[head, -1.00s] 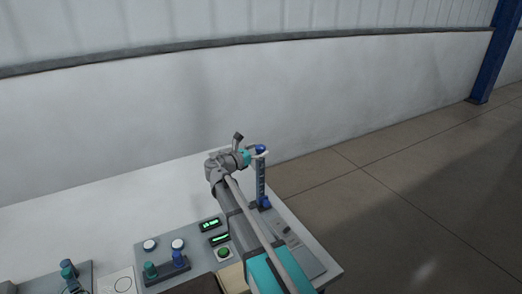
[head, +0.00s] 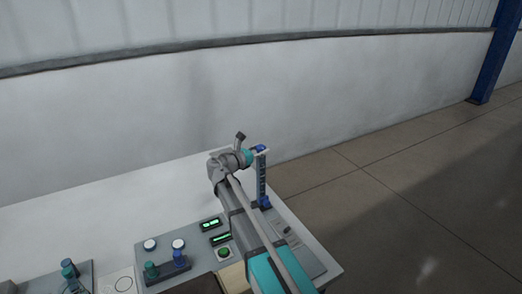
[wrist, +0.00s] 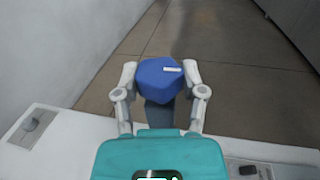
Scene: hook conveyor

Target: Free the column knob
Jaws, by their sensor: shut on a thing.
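A tall grey column (head: 261,178) stands upright near the table's right side, with a blue piece (head: 265,203) at its foot. A blue knob (wrist: 158,80) with a short white mark sits at its top; it shows partly behind my gripper in the head view (head: 259,148). My gripper (wrist: 160,72) has one finger on each side of the knob and is shut on it. The column's dark shaft shows below the knob in the wrist view. The contact on the knob's far side is hidden.
The white table holds a grey panel with two white buttons (head: 178,244), a green button (head: 223,253), lit green displays (head: 211,225) and a part with green and blue knobs (head: 166,267). Bare floor (head: 400,190) lies to the right, a white wall (head: 130,120) behind.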

